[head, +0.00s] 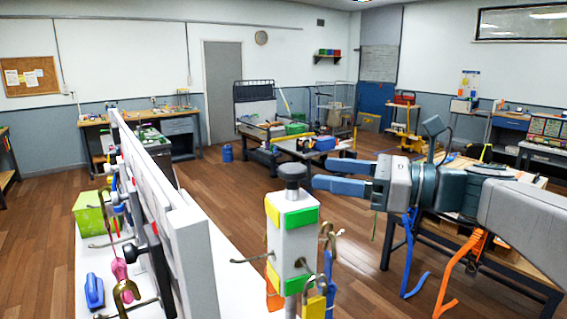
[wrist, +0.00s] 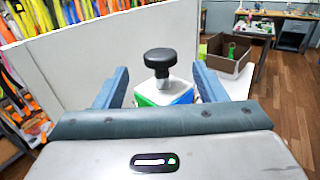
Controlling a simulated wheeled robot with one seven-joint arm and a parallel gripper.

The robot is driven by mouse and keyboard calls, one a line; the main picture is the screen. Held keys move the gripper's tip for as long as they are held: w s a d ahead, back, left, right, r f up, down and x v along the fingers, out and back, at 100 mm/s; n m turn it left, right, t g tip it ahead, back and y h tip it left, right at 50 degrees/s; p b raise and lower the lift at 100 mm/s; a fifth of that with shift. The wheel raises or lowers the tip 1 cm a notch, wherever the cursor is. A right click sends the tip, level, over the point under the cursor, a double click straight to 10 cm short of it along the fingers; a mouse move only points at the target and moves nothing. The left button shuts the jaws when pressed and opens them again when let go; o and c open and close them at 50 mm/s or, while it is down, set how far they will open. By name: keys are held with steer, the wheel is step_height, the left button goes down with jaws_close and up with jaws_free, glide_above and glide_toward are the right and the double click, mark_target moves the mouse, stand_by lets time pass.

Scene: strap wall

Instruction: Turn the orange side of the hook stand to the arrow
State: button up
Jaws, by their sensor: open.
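The hook stand (head: 291,245) is a light grey square post at the table's edge, with a black knob (head: 293,172) on top. In the head view, yellow patches mark its left face and green patches its right face. In the wrist view, the stand's top (wrist: 166,88) shows green at left and blue at right, with the knob (wrist: 160,62) above. No orange-marked face of the post and no arrow can be made out. My gripper (head: 322,174) is open, at the right of the knob in the head view. In the wrist view, its fingers (wrist: 160,70) lie either side of the stand's top, apart from it.
A white upright panel (head: 185,240) with hooks and hung items stands at left. Blue (head: 409,255) and orange straps (head: 462,265) hang below my arm.

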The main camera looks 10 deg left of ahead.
mark_target(283, 166)
steer(key=a, duration=0.3)
steer(key=a+p, duration=0.1)
steer(key=a, duration=0.2)
steer(key=w+a, duration=0.1)
steer(key=a, duration=0.2)
steer(key=shift+w+a+p, duration=0.1)
steer(key=shift+p, duration=0.2)
steer(key=c, duration=1.4)
